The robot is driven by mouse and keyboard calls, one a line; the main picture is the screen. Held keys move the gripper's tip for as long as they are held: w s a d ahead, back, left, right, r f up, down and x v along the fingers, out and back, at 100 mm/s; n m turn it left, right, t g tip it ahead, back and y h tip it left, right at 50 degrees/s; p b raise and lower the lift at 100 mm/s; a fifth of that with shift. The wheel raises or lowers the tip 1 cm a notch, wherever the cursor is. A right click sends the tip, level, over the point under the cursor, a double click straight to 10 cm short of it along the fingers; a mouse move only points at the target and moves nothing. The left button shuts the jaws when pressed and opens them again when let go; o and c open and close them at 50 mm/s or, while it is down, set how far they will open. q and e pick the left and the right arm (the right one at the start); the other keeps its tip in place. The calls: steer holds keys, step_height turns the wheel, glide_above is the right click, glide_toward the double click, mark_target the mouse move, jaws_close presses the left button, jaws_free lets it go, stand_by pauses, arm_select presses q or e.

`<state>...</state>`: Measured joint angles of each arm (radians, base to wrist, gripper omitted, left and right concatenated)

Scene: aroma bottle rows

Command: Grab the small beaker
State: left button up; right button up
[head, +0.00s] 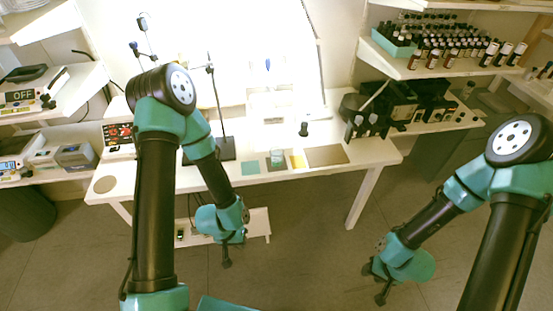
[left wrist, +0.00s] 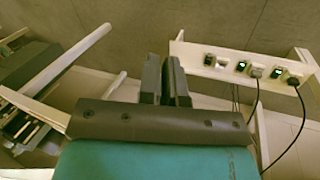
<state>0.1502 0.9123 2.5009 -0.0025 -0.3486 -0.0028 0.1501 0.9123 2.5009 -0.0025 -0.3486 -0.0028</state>
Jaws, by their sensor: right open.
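A small clear vessel that looks like the small beaker (head: 277,157) stands near the front edge of the white table, between a teal square and a yellow one. It is too small in the head view to make out fully. My left gripper (head: 228,250) hangs in front of the table, below its top and apart from the beaker. In the left wrist view its fingers (left wrist: 163,80) are close together with only a thin gap and nothing visible between them. My right gripper (head: 376,283) is open and empty, low over the floor at the right. The beaker is not in the left wrist view.
The white table (head: 190,180) carries a dark stand (head: 222,149) and a small black object (head: 304,128). Shelves with bottles (head: 450,60) are at the right. A low power strip (left wrist: 235,68) with cables lies beneath the table. The floor in front is free.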

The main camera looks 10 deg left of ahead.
arm_select(q)
steer(key=o, duration=1.4)
